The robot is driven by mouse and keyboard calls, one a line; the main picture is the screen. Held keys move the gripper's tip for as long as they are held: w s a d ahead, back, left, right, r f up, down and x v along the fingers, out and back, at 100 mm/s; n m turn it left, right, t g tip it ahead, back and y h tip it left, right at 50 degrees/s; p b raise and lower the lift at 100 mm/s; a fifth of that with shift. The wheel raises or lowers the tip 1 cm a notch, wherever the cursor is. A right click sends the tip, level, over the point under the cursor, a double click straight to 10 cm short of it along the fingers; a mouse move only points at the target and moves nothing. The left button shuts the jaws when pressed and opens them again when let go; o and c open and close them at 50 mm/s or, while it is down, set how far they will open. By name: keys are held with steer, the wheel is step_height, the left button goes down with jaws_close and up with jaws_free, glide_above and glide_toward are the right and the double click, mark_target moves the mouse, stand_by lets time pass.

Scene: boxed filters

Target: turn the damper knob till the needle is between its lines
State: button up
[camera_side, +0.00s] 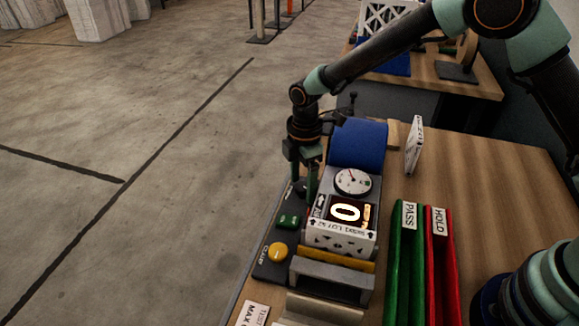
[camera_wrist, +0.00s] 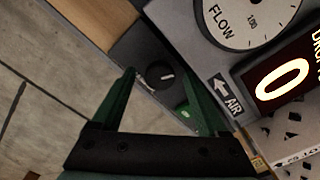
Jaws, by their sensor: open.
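The dark round damper knob (camera_wrist: 160,75) with a pale pointer mark shows in the wrist view on the dark panel. My gripper (camera_wrist: 165,62) is open, with one green finger on each side of the knob; I see gaps, and it holds nothing. In the side view my gripper (camera_side: 302,182) points down over the far end of the panel and mostly hides the knob.
A lit display (camera_side: 346,212) reads 0 beside the gauge. A green button (camera_side: 289,220) and a yellow button (camera_side: 278,252) sit on the panel near my gripper. A white box (camera_side: 340,238) stands below the display. Green (camera_side: 407,260) and red (camera_side: 440,265) trays stand right.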

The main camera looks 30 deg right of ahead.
jaws_close()
steer(key=shift+m, duration=0.3)
steer(key=m, duration=0.4)
steer(key=shift+m, duration=0.3)
steer(key=m, duration=0.4)
steer(key=shift+r, duration=0.1)
steer(key=m, duration=0.9)
steer(key=shift+m, duration=0.4)
